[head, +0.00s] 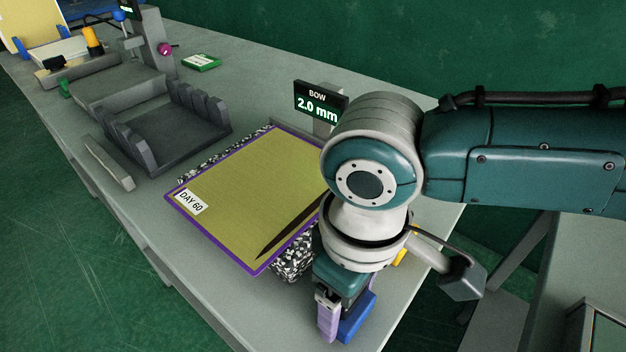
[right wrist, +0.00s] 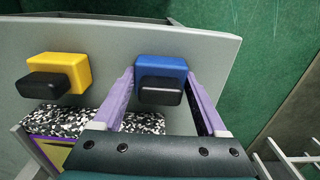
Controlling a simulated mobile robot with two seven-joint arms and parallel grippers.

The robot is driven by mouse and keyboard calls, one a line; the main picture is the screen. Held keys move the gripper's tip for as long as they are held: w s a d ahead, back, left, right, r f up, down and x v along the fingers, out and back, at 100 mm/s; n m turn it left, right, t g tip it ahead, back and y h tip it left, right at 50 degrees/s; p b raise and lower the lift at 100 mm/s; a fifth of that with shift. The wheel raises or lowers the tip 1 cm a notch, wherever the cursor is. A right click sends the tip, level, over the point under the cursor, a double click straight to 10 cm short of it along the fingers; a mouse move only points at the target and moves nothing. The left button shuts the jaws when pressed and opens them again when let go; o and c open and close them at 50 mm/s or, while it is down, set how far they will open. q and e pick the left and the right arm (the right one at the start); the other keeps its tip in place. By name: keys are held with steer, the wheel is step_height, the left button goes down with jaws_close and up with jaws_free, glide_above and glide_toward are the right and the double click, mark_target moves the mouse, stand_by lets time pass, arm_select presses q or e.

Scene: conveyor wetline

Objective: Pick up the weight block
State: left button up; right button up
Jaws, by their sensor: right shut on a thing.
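A blue weight block (head: 358,316) with a black handle sits at the near end of the grey table. In the right wrist view the blue block (right wrist: 150,64) lies between the two purple fingers, its black handle (right wrist: 161,91) towards the palm. My right gripper (head: 343,322) is shut on it. A second weight block, yellow (right wrist: 71,66) with a black handle, stands to its left in the wrist view. In the head view only a bit of the yellow block (head: 400,257) shows behind my wrist. My left gripper is not in view.
A yellow panel with a purple edge (head: 240,200), marked DAY 60, lies on a speckled slab (head: 292,262) beside my gripper. A display (head: 321,101) reading 2.0 mm stands behind it. A dark slotted rack (head: 165,135) is farther left. The table edge is close to the blue block.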

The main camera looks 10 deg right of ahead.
jaws_close()
steer(key=shift+r, duration=0.2)
stand_by(0.3)
